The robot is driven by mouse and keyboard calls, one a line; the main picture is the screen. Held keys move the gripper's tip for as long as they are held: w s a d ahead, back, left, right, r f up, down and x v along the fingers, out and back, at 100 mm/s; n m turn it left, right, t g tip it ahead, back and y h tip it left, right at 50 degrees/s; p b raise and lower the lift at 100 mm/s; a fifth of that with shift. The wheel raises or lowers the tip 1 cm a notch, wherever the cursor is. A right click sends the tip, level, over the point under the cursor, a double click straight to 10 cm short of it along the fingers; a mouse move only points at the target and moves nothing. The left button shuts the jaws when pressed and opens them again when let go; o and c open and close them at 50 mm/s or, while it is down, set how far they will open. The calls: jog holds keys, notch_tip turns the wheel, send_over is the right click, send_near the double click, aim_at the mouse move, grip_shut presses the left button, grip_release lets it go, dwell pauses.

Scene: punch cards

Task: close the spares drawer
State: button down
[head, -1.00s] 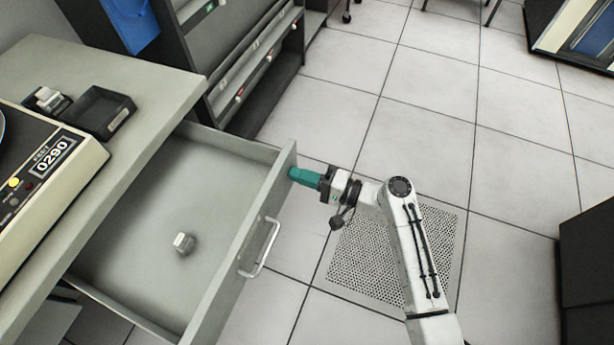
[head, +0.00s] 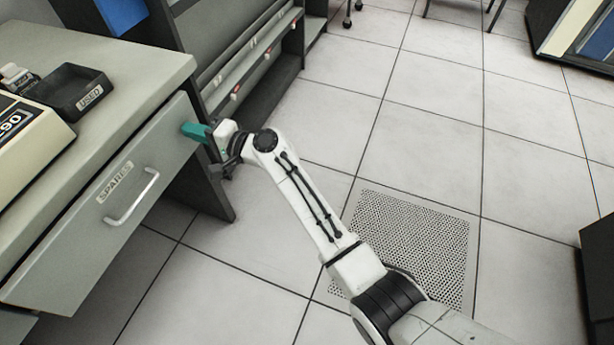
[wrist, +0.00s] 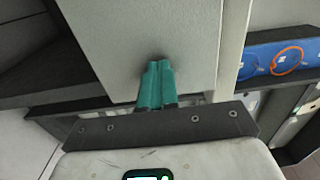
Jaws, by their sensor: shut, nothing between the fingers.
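The spares drawer (head: 75,235) is a grey drawer front with a "SPARES" label (head: 115,182) and a pale bar handle (head: 131,198). In the head view its front sits against the desk, with no inside showing. Any small remaining gap is hard to judge. My gripper (head: 188,129) has teal fingers, shut and empty. Its fingertips are at the right end of the drawer front, near the upper corner. In the wrist view the shut fingers (wrist: 157,70) point at a flat grey panel (wrist: 150,25) and appear to touch it. The handle is out of the wrist view.
On the desk top (head: 135,55) stand a black tray labelled "USED" (head: 72,91) and a beige machine (head: 25,145). A dark shelf unit (head: 255,75) stands behind the desk. The tiled floor to the right is open, with a perforated tile (head: 410,240).

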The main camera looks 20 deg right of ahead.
jog(key=b+x, duration=0.3)
jog(key=x, duration=0.3)
jog(key=shift+f, duration=0.1)
jog(key=shift+w+r+b, duration=0.15)
jog(key=shift+r+b, duration=0.1)
jog(key=shift+b, duration=0.05)
jog(key=shift+a+r, duration=0.1)
jog(key=shift+r, duration=0.05)
